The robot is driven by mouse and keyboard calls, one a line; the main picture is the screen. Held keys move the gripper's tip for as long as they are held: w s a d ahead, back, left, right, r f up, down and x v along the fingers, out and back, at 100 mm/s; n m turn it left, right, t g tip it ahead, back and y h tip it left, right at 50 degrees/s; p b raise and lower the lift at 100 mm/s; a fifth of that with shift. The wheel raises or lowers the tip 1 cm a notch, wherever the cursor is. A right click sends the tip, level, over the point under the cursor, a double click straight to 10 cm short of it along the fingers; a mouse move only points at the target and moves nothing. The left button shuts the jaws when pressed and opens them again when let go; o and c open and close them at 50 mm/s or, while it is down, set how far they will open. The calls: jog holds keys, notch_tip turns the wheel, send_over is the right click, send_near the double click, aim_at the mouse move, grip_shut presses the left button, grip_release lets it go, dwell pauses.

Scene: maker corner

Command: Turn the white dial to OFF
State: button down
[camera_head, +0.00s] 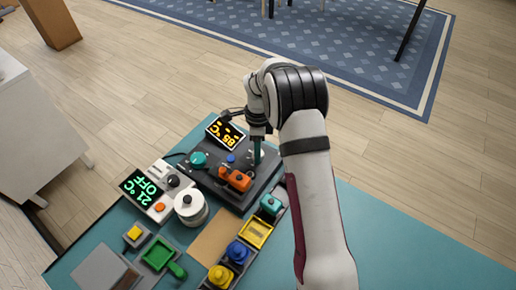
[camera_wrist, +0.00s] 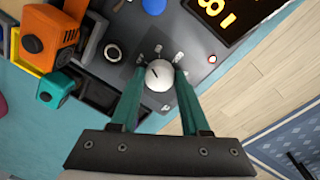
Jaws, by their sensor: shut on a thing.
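The white dial (camera_wrist: 159,75) sits on a dark panel in the wrist view, with small label plates around its far side. The labels are too small to read. A dark mark shows on the dial's face, but I cannot tell which label it lines up with. My gripper (camera_wrist: 158,80) has its two green fingers on either side of the dial, shut on it. In the head view my gripper (camera_head: 257,158) reaches down to the right part of the dark station (camera_head: 236,200), and the fingers largely hide the dial there.
An orange-lit display (camera_head: 225,133) is on the station's far side. Teal table is clear at right (camera_head: 400,235).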

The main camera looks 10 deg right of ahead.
jog(key=n, duration=0.4)
jog(key=shift+n, duration=0.4)
dwell(0.4)
jog(key=shift+c, duration=1.9)
grip_release()
jog(key=shift+r, duration=0.1)
notch_tip(320, 180, up, 16)
jog(key=shift+w+a+f, duration=0.15)
jog(key=shift+w+f, duration=0.05)
jog(key=shift+w, duration=0.25)
